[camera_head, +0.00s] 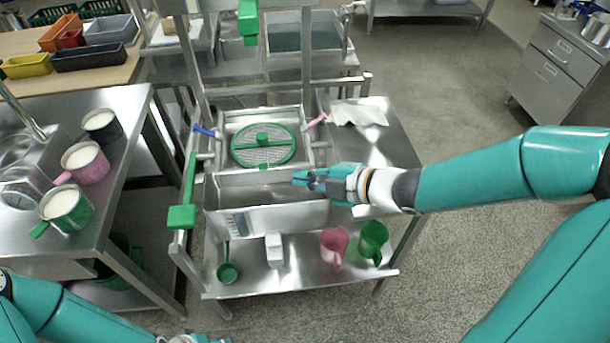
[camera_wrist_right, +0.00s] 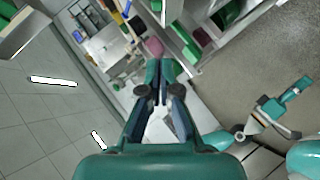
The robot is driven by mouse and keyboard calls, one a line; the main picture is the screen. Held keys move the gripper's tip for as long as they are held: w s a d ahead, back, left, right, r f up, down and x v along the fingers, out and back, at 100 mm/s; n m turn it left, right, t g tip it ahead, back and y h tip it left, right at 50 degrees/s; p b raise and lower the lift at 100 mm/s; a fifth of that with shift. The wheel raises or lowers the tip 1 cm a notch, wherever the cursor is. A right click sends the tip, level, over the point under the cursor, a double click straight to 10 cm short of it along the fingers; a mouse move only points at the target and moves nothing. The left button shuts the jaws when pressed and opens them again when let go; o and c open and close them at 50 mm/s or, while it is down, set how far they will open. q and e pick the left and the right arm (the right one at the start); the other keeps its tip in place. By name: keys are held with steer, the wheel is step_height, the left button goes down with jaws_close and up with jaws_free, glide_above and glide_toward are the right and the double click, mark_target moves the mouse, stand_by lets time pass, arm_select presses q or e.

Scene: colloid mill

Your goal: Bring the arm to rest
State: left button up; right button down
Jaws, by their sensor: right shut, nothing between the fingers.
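My right gripper (camera_head: 300,178) hangs over the front trough of the steel mill stand, with its arm coming in from the right. Its teal fingers are together and hold nothing; in the right wrist view the closed fingers (camera_wrist_right: 158,72) point up the picture. My left arm comes in at the bottom left of the head view, and its end is cut off by the lower edge. A teal arm end (camera_wrist_right: 285,95), which looks like my left one, shows small at the right of the wrist view. Its jaws are too small to read.
The steel mill stand (camera_head: 262,218) carries a green-rimmed round sieve (camera_head: 263,146). A pink jug (camera_head: 334,246), a green jug (camera_head: 373,241), a white block (camera_head: 273,250) and a green ladle (camera_head: 228,271) are on its lower shelf. Filled mugs (camera_head: 84,160) stand on the left table.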

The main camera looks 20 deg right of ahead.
steer(key=s+a+f+m+g+p, duration=0.1)
steer(key=s+a+f+m+g, duration=0.2)
steer(key=f, duration=0.6)
steer(key=s+a+f+m+g, duration=0.2)
steer(key=a+f+m, duration=0.15)
steer(key=f, duration=0.65)
steer(key=s+d+f+m+g+h, duration=0.1)
steer(key=s+f+m+g+h, duration=0.2)
steer(key=s+f+m, duration=0.8)
steer(key=m+g, duration=0.2)
steer(key=m, duration=0.2)
steer(key=shift+s+d+f+h, duration=0.15)
steer(key=shift+s+f+h, duration=0.05)
steer(key=shift+s+h, duration=0.1)
